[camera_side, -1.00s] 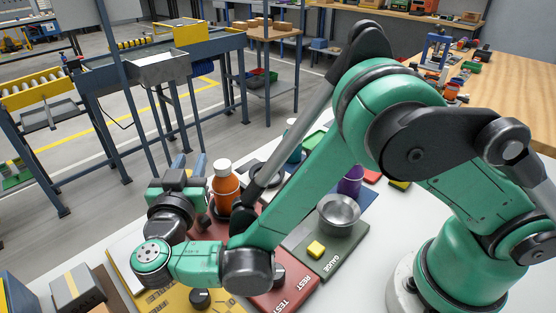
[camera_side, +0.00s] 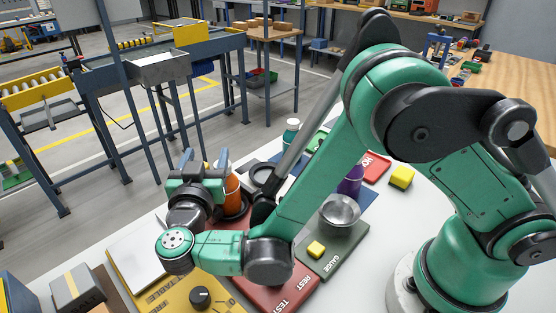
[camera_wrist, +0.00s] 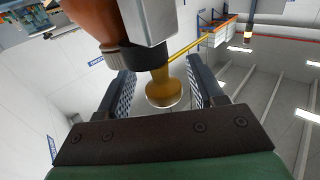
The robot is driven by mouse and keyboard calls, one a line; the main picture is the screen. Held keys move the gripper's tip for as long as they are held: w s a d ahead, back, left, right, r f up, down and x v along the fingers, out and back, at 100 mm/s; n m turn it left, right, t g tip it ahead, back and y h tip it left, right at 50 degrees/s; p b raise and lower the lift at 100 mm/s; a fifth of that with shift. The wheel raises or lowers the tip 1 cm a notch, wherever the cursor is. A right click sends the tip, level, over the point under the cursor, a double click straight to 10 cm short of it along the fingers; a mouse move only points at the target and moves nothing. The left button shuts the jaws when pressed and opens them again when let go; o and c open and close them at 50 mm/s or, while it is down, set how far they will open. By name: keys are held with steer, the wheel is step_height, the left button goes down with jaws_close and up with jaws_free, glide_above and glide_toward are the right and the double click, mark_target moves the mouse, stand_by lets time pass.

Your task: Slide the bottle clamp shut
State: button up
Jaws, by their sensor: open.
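The orange bottle (camera_side: 232,188) stands on a dark round base (camera_side: 240,209) on the red TEST REST board (camera_side: 273,291), partly hidden behind my gripper. My gripper (camera_side: 206,161) is open beside the bottle, on its left. In the wrist view, the orange bottle (camera_wrist: 88,22) fills the upper left with a dark ring near it. A silver metal block (camera_wrist: 150,20), likely part of the clamp, sits beside it. A brass knob (camera_wrist: 161,88) extends from it between my open fingers (camera_wrist: 160,82), with gaps on both sides. How far the clamp is shut is hidden.
A yellow panel with a black dial (camera_side: 200,296) lies at the front. A purple cup (camera_side: 350,181) and teal bottle (camera_side: 291,133) stand farther back.

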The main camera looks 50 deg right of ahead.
steer(key=v, duration=0.5)
steer(key=s+d+n+g+y, duration=0.1)
steer(key=y, duration=0.1)
steer(key=s+d+n+g+y, duration=0.1)
steer(key=g+y, duration=0.1)
steer(key=s+d+f+n+g+y, duration=0.1)
steer(key=n+y, duration=0.1)
steer(key=y, duration=0.1)
steer(key=s+d+r+n+y, duration=0.1)
steer(key=s+d+n+y, duration=0.1)
steer(key=d, duration=0.4)
steer(key=s+d+r+n+g+y, duration=0.1)
steer(key=s+d+n+y, duration=0.1)
steer(key=d, duration=0.4)
steer(key=shift+s+r+n+g+y, duration=0.35)
steer(key=shift+n+y, duration=0.15)
steer(key=shift+y, duration=0.4)
